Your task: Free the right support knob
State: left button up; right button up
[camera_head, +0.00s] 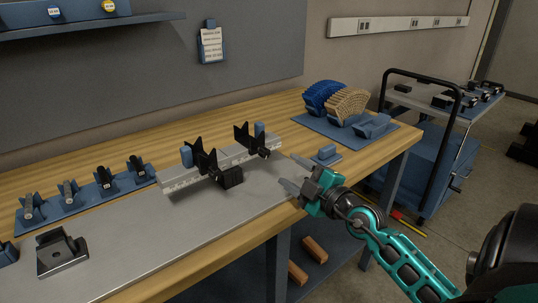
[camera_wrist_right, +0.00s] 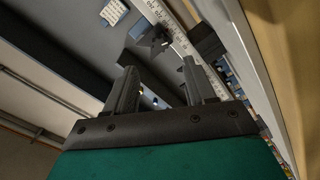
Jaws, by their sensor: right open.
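A pale metal rail (camera_head: 220,166) with a scale lies along the bench and carries two black V-shaped supports. The right support (camera_head: 248,138) stands near the rail's right end, with a small dark knob (camera_head: 265,153) low on its front. The left support (camera_head: 203,158) has a black block (camera_head: 231,177) in front of it. My right gripper (camera_head: 292,175) is open and empty, right of the rail's end and apart from the knob. In the right wrist view the gripper's fingers (camera_wrist_right: 162,88) are spread, with the rail (camera_wrist_right: 170,30) beyond them. My left gripper is out of view.
Blue mats with small clamps (camera_head: 105,180) lie at the left of the bench. A black fixture (camera_head: 62,250) is at the front left. A blue tray (camera_head: 372,140) with fanned pieces stands at the back right. The grey plate (camera_head: 160,228) is mostly clear in front.

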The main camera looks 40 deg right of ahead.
aim_at(267, 154)
jog(key=w, duration=0.9)
jog(key=shift+w, duration=0.2)
jog(key=shift+c, duration=0.2)
grip_shut()
